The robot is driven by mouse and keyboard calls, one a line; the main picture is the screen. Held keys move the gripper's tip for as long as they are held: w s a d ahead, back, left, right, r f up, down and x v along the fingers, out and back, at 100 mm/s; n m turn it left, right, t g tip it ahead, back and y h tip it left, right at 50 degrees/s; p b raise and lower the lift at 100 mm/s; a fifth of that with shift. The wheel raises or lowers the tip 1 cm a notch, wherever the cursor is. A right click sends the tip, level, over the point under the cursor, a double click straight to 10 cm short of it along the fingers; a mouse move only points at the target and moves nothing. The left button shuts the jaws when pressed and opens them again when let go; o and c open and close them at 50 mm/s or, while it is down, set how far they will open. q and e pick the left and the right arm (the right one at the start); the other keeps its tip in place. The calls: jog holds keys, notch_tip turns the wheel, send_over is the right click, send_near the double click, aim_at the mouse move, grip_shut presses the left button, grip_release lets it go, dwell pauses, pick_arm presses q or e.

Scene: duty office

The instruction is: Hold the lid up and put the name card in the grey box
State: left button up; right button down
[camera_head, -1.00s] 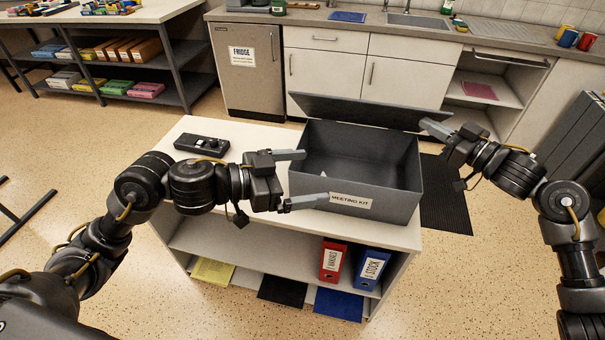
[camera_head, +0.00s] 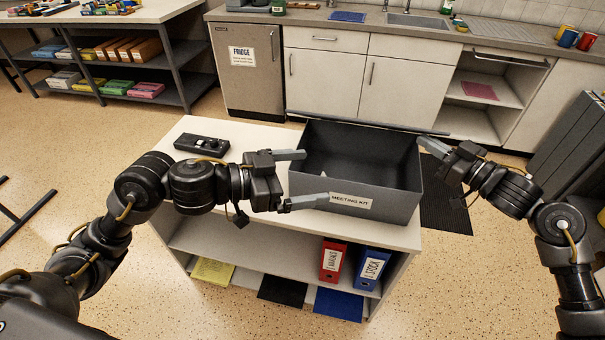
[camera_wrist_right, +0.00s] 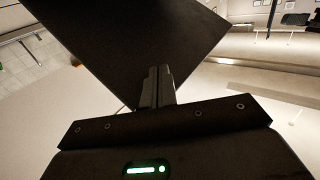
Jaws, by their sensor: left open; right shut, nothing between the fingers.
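The grey box (camera_head: 393,207), labelled MEETING KIT, stands open on the white cabinet top. Its dark lid (camera_head: 350,124) is up at the back rim and shows almost edge-on; it fills the top of the right wrist view (camera_wrist_right: 135,45) as a dark panel. My right gripper (camera_head: 424,142) is shut and empty at the lid's right end; its fingertips (camera_wrist_right: 160,72) overlap the panel, contact unclear. My left gripper (camera_head: 314,177) is open at the box's front left, fingers pointing right.
A black device (camera_head: 202,144) lies on the cabinet top (camera_head: 200,127) left of the box. Red (camera_head: 333,262) and blue (camera_head: 371,268) binders stand on the shelf below. A kitchen counter (camera_head: 370,27) runs behind, and a dark mat (camera_head: 445,200) lies on the floor at right.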

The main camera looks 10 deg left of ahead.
jog(key=s+f, duration=0.2)
jog(key=f, duration=0.1)
dwell(0.4)
jog(key=shift+f, duration=0.1)
jog(key=shift+s+f, duration=0.35)
jog(key=shift+f, duration=0.45)
jog(key=shift+s+f, duration=0.3)
jog(key=shift+f, duration=0.6)
jog(key=shift+s+f, duration=0.25)
jog(key=shift+f, duration=0.55)
jog(key=shift+s+f, duration=0.2)
jog(key=shift+f, duration=0.7)
